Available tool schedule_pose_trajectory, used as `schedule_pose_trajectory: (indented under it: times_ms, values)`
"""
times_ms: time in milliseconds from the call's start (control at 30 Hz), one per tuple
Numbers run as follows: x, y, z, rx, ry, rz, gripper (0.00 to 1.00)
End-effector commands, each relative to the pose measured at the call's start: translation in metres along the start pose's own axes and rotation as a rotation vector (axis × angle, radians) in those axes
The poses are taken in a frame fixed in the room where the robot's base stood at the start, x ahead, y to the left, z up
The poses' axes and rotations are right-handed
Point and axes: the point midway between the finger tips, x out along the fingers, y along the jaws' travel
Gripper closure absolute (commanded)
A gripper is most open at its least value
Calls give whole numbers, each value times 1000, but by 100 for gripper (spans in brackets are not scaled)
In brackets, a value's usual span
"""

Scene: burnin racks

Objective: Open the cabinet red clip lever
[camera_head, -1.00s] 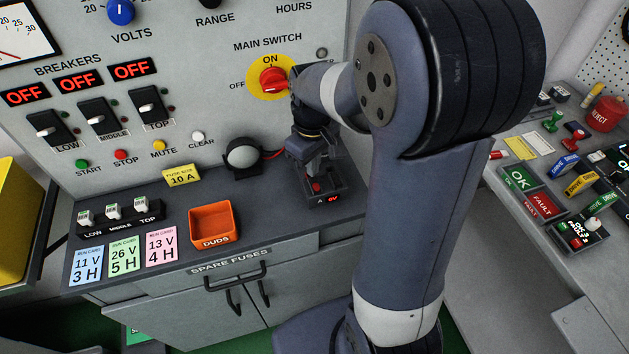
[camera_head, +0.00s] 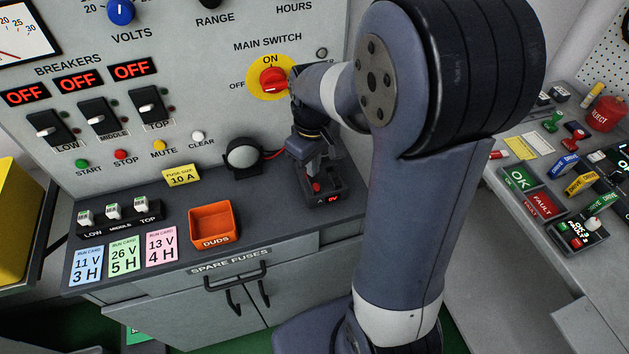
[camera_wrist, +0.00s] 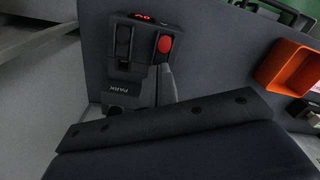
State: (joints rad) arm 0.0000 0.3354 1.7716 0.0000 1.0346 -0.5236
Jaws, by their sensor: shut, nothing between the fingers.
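A small dark meter box (camera_head: 327,199) with a lit red display stands on the cabinet top below the main switch. A red part (camera_head: 316,187) shows on it; in the wrist view it is a round red tip (camera_wrist: 165,45) on the dark box (camera_wrist: 130,55). I cannot tell whether this is the clip lever. My gripper (camera_head: 314,170) points down over the box, shut and empty. In the wrist view a grey finger shape (camera_wrist: 168,82) lies right beside the red tip; I cannot tell whether they touch. A "PARK" label (camera_wrist: 115,88) is beside it.
The red main switch (camera_head: 273,80) is on the panel close above my wrist. An orange DUDS tray (camera_head: 214,224) is further left. The cabinet top between tray and box is clear.

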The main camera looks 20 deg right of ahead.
Motion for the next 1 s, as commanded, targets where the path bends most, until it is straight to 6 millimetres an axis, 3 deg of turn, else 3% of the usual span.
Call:
schedule_pose_trajectory:
  times_ms: [1000]
  values:
    - [12, 0, 0, 0, -1, 0, 100]
